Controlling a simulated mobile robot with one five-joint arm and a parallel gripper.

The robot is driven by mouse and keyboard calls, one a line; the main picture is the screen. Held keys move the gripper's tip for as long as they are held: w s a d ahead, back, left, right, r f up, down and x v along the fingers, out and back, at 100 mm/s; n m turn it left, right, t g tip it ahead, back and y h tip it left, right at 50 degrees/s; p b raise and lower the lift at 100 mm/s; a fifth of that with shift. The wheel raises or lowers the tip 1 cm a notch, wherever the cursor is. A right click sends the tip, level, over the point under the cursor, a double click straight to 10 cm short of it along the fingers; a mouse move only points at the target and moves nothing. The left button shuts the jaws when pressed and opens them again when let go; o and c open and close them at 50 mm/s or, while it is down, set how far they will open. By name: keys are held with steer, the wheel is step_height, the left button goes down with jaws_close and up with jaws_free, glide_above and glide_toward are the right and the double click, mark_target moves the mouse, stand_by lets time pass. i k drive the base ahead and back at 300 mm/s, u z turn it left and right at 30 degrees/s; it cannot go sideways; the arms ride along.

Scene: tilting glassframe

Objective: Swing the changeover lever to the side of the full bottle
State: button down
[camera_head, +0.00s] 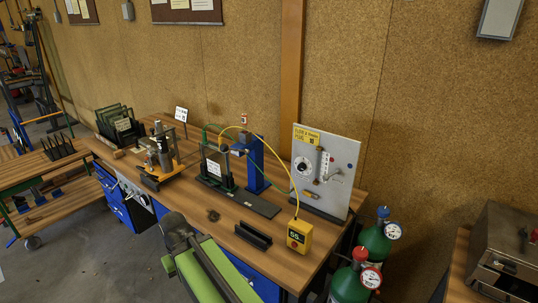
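The upright grey panel (345,150) stands at the right end of the workbench, with a yellow label, a round dial (302,168) and a white scale strip. A small pale handle-like part (334,174) shows right of the strip. I cannot tell for sure that it is the changeover lever, or which way it points. Two green bottles stand at the bench's right end: one with a blue top (374,243), one with a red top (346,287). Both have round gauges, too small to read. My arm shows at the lower middle; I cannot make out gripper fingers.
The wooden workbench (225,222) carries a blue column stand (254,165), a yellow box (299,236) on a yellow cable, a dark channel piece (253,235) and a small rig at left. A metal box (508,250) sits far right. Floor is clear at lower left.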

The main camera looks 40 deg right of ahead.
mark_target(325, 177)
steer(key=u, duration=0.8)
steer(key=k, duration=1.2)
steer(key=z, duration=0.75)
steer(key=i, duration=1)
